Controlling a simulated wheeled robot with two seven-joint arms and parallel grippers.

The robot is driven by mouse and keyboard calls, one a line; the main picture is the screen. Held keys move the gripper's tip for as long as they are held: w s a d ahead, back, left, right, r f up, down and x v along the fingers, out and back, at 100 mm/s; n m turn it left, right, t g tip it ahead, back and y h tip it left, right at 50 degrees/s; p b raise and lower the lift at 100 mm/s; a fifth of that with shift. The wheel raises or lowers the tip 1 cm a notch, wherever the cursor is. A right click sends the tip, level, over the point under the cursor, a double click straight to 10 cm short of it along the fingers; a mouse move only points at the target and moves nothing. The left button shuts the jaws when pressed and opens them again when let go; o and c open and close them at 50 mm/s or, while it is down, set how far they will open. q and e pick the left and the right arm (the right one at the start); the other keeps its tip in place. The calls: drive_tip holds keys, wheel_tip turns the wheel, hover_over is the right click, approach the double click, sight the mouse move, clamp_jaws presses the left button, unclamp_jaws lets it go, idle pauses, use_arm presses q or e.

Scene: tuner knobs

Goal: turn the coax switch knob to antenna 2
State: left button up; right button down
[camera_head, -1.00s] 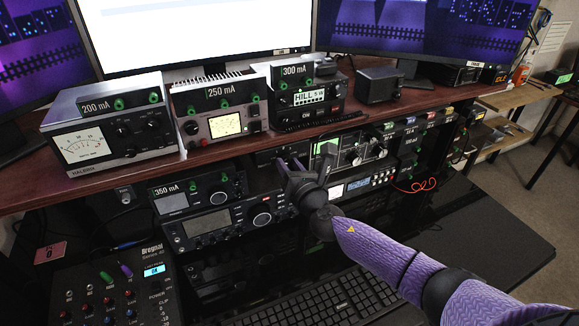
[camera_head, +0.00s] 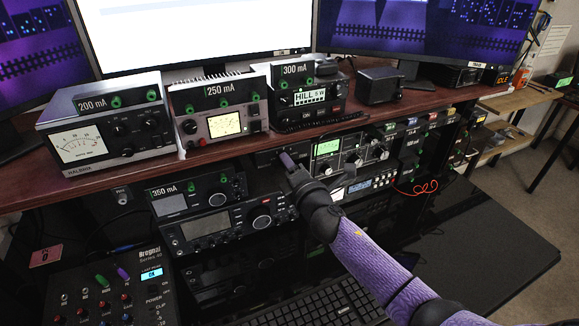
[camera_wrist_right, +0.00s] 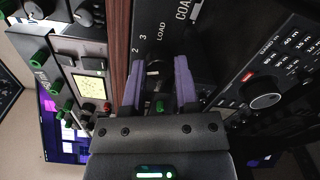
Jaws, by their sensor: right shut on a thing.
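The coax switch is a black panel (camera_wrist_right: 200,50) in the right wrist view, with "2", "3", "LOAD" and part of "COAX" printed on it. In the head view the coax switch panel (camera_head: 264,159) sits under the desk top, partly hidden by my right arm. My right gripper (camera_head: 287,157) reaches it there. In the right wrist view my right gripper (camera_wrist_right: 158,68) has its two purple fingers around the small knob (camera_wrist_right: 153,70), shut on it. The fingers hide most of the knob, so I cannot read its pointer. My left gripper is in no view.
The desk top edge (camera_head: 240,146) runs just above the panel. A radio (camera_head: 215,230) with a round dial is below left, and a green-lit tuner (camera_head: 345,150) stands close on the right. A keyboard (camera_head: 330,305) lies below my right arm.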

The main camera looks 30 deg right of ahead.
drive_tip(key=m, duration=0.3)
drive_tip(key=shift+m, duration=0.3)
idle(0.3)
drive_tip(key=shift+c, duration=1.8)
unclamp_jaws()
